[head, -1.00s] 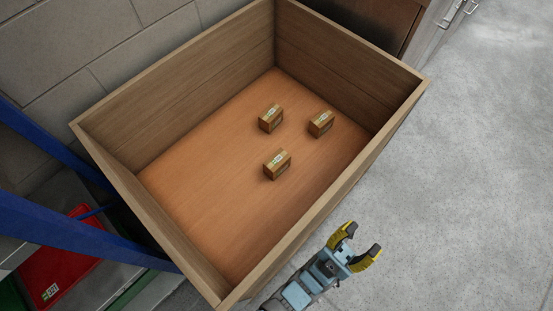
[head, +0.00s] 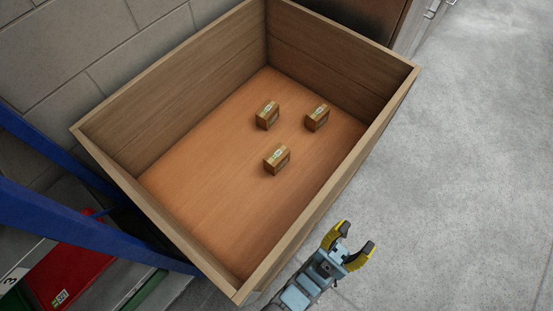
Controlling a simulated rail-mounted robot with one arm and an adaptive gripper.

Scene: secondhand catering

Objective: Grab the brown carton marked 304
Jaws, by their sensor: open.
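Three small brown cartons lie apart on the floor of a large wooden crate (head: 110,165) in the head view. One carton (head: 267,115) is at the back left, one (head: 317,118) at the right and one (head: 277,160) nearest the front. Each has a pale label, but the numbers are too small to read, so I cannot tell which is 304. My gripper (head: 354,246) has yellow-and-black fingers. It is open and empty, outside the crate beyond its front right wall.
The crate's raised walls stand between my gripper and the cartons. Blue rack beams (head: 90,228) and a red bin (head: 72,268) are at the lower left. A block wall (head: 75,60) is behind. The grey floor (head: 470,150) at the right is clear.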

